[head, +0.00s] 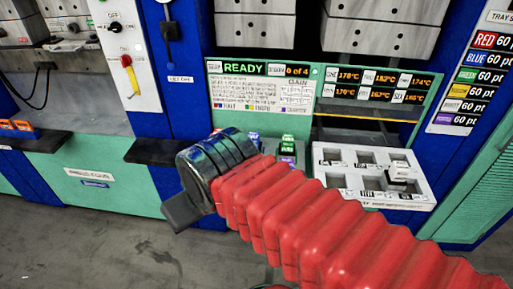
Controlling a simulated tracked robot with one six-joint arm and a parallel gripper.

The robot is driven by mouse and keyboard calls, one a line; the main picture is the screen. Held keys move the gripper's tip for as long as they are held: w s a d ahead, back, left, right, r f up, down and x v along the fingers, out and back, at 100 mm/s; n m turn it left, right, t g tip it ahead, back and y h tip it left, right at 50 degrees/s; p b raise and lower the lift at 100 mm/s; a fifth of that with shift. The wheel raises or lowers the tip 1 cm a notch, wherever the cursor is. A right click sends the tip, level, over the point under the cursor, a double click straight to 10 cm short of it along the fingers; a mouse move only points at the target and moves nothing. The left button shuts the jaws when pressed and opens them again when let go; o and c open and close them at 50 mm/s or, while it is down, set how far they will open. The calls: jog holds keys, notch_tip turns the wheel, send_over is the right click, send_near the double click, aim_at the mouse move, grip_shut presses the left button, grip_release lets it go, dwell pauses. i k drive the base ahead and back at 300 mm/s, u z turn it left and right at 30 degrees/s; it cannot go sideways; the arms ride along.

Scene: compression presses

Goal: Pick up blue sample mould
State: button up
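My gripper (184,212) is at the left end of my red arm, in front of the press bench. Only one dark flat finger shows clearly, so its opening cannot be told, and I see nothing held in it. A small bluish piece (252,137) shows just behind my dark wrist, partly hidden. It may be the blue sample mould, but it is too small and covered to be sure.
A white slotted tray (413,163) sits at the right under the press, partly behind my arm. A display panel reading READY (262,70) stands behind the moulds. Orange pieces (16,126) lie at the far left. Open grey floor (90,245) is at lower left.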

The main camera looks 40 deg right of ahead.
aim_at(255, 136)
jog(key=z, duration=0.4)
jog(key=i, duration=1)
jog(key=z, duration=0.1)
